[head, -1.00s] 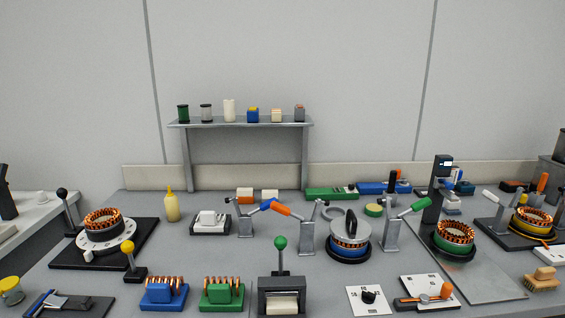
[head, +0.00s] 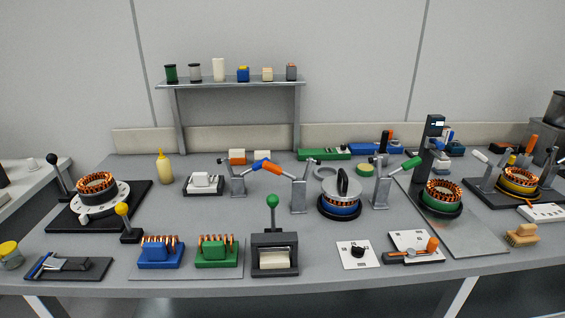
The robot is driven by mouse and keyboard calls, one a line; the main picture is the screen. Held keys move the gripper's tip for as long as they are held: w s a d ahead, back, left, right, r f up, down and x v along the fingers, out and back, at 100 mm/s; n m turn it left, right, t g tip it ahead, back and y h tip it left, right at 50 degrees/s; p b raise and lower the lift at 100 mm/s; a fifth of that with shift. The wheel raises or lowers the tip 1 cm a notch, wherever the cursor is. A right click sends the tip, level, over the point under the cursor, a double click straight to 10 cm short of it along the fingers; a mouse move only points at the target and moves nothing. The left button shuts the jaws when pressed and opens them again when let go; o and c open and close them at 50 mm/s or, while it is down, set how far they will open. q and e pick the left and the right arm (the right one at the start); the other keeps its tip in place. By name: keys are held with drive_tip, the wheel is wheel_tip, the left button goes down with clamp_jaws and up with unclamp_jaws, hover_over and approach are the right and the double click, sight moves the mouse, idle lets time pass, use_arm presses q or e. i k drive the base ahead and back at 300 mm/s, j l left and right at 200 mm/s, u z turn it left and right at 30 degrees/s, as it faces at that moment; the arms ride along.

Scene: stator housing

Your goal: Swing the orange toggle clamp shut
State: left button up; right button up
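A toggle clamp with an orange grip (head: 275,167) stands mid-table, on a grey post (head: 299,195). Its handle slopes up to the left, away from the blue stator housing (head: 341,209) with a round metal lid (head: 346,188) to its right. The orange grip overlaps in view with the blue grip (head: 261,165) of a neighbouring clamp on a post (head: 238,182). A green-gripped clamp (head: 410,163) stands right of the housing, its handle sloping up to the right. Another orange handle (head: 531,144) stands upright at the far right station. Neither gripper is in view.
A black-based press with a green knob (head: 272,201) stands in front of the clamps. Blue (head: 160,253) and green (head: 216,252) coil blocks sit front left. A white plate with an orange lever (head: 431,244) lies front right. A shelf (head: 235,83) stands behind.

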sight(268, 166)
drive_tip(key=j+z, duration=0.25)
drive_tip(key=z, duration=0.15)
drive_tip(key=j+z, duration=0.25)
drive_tip(key=z, duration=0.2)
drive_tip(key=k+j+z, duration=0.2)
drive_tip(key=j, duration=0.2)
drive_tip(key=k+j+z, duration=0.15)
drive_tip(key=j, duration=0.3)
drive_tip(key=k+j, duration=0.1)
drive_tip(key=j, duration=0.25)
drive_tip(key=k+j, duration=0.15)
drive_tip(key=j, duration=0.2)
drive_tip(key=k+j+z, duration=0.1)
drive_tip(key=j, duration=0.25)
drive_tip(key=k+j, duration=0.15)
drive_tip(key=j, duration=0.2)
drive_tip(key=k+j, duration=0.15)
drive_tip(key=j, duration=0.2)
drive_tip(key=z, duration=0.05)
